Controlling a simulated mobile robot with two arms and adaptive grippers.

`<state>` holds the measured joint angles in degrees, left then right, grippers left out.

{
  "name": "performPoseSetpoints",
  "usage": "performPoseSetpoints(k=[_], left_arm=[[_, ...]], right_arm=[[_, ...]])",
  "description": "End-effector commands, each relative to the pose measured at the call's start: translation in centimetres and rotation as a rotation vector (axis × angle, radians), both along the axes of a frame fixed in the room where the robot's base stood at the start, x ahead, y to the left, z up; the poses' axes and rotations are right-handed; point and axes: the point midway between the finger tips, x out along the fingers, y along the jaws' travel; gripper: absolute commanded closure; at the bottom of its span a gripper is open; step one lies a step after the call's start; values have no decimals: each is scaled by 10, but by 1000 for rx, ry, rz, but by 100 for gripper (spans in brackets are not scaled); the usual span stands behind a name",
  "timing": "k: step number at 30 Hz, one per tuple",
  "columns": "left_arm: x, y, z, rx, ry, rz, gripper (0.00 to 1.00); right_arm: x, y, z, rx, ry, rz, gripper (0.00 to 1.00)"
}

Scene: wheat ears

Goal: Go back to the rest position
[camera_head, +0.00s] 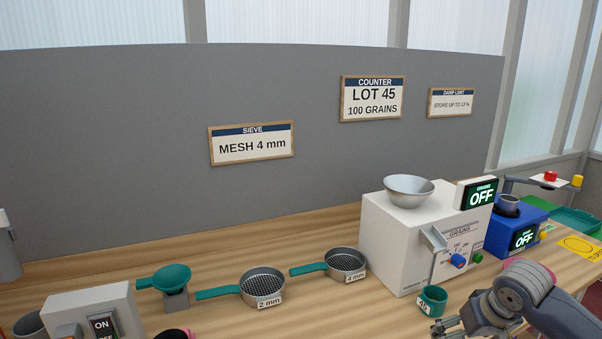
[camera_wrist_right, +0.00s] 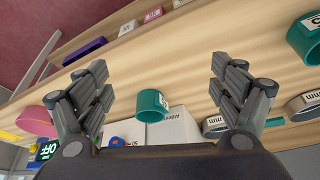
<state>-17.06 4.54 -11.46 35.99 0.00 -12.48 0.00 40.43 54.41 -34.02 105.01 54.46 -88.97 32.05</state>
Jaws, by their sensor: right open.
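My right gripper (camera_head: 450,328) is at the lower right of the head view, just below the small green cup (camera_head: 432,299) marked 45. In the right wrist view the two fingers of my right gripper (camera_wrist_right: 163,85) stand wide apart with nothing between them touching. A green cup (camera_wrist_right: 153,105) shows beyond the gap, clear of both fingers. My left gripper is not in the head view.
The white grain counter (camera_head: 405,240) with a metal bowl (camera_head: 409,190) reads OFF. A blue meter (camera_head: 517,232) stands to its right. A grey panel stands behind.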

Motion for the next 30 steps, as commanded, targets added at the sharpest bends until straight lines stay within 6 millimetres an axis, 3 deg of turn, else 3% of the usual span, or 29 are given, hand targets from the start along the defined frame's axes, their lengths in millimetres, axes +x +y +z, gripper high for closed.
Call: performPoseSetpoints(k=[11, 18, 21, 25, 30], left_arm=[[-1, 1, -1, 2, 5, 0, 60], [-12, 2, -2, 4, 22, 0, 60], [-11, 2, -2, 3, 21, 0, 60], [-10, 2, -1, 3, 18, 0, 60], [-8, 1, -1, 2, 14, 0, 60]], right_arm=[[-39, 71, -66, -3, 15, 184, 13], [-103, 135, -118, 30, 2, 311, 13], [-135, 153, -132, 43, -6, 328, 13], [-176, 164, -145, 49, -7, 315, 13], [-219, 160, -152, 31, 8, 270, 13]])
